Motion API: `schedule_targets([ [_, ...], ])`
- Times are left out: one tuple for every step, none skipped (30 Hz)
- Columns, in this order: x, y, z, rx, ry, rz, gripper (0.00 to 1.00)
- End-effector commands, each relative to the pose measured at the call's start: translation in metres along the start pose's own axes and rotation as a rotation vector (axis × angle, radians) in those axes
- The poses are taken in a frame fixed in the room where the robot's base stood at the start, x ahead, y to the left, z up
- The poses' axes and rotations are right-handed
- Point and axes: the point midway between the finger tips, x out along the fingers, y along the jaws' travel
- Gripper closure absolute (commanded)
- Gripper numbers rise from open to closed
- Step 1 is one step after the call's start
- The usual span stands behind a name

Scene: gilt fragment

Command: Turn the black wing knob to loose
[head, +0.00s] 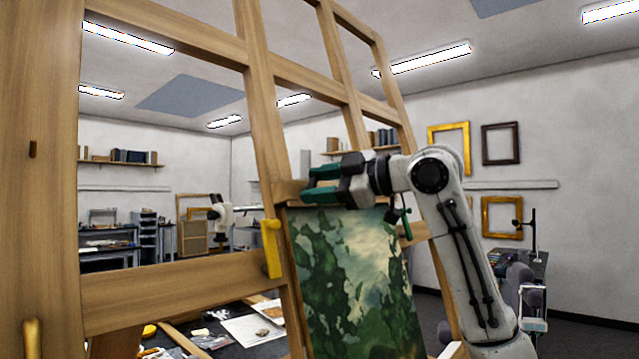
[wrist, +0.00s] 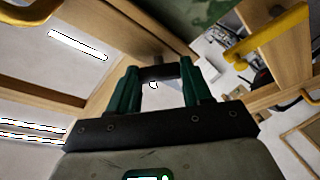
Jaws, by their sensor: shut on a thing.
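The black wing knob (wrist: 160,72) shows in the wrist view as a dark bar between the two green fingertips. My gripper (wrist: 160,80) is shut on it, one finger on each side. In the head view my gripper (head: 310,184) reaches in from the right at the top edge of the painting (head: 355,265), against the wooden easel (head: 262,100). The knob cannot be made out in the head view. Its turn position cannot be told.
A yellow handle (head: 271,248) sits on the easel's upright, below and left of my gripper. Easel bars stand close around the arm. A cluttered table (head: 235,330) lies behind the easel. Frames (head: 448,137) hang on the back wall.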

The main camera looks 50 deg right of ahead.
Motion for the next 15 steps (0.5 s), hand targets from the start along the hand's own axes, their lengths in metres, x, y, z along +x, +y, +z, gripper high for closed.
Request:
schedule_targets([
  [0.0000, 0.0012, -0.0012, -0.041, 0.000, -0.013, 0.82],
  [0.0001, 0.0012, -0.0012, -0.068, 0.000, -0.021, 0.82],
  [0.0002, 0.0015, -0.0010, -0.105, 0.000, -0.031, 0.82],
  [0.0002, 0.0015, -0.0009, -0.132, 0.000, -0.039, 0.82],
  [0.0002, 0.0015, -0.0010, -0.159, 0.000, -0.047, 0.82],
  [0.0002, 0.0016, -0.0012, -0.196, 0.000, -0.058, 0.82],
  [0.0001, 0.0018, -0.0015, -0.224, 0.001, -0.065, 0.82],
  [0.0001, 0.0021, -0.0015, -0.252, 0.000, -0.073, 0.82],
  [0.0001, 0.0022, -0.0015, -0.288, 0.000, -0.084, 0.82],
  [0.0002, 0.0023, -0.0017, -0.315, 0.000, -0.092, 0.82],
  [0.0002, 0.0024, -0.0019, -0.343, 0.001, -0.099, 0.82],
  [0.0002, 0.0024, -0.0019, -0.379, 0.001, -0.110, 0.82],
  [0.0002, 0.0024, -0.0019, -0.407, 0.000, -0.118, 0.82],
  [0.0003, 0.0026, -0.0020, -0.434, 0.000, -0.126, 0.82],
  [0.0004, 0.0026, -0.0020, -0.470, 0.000, -0.136, 0.81],
])
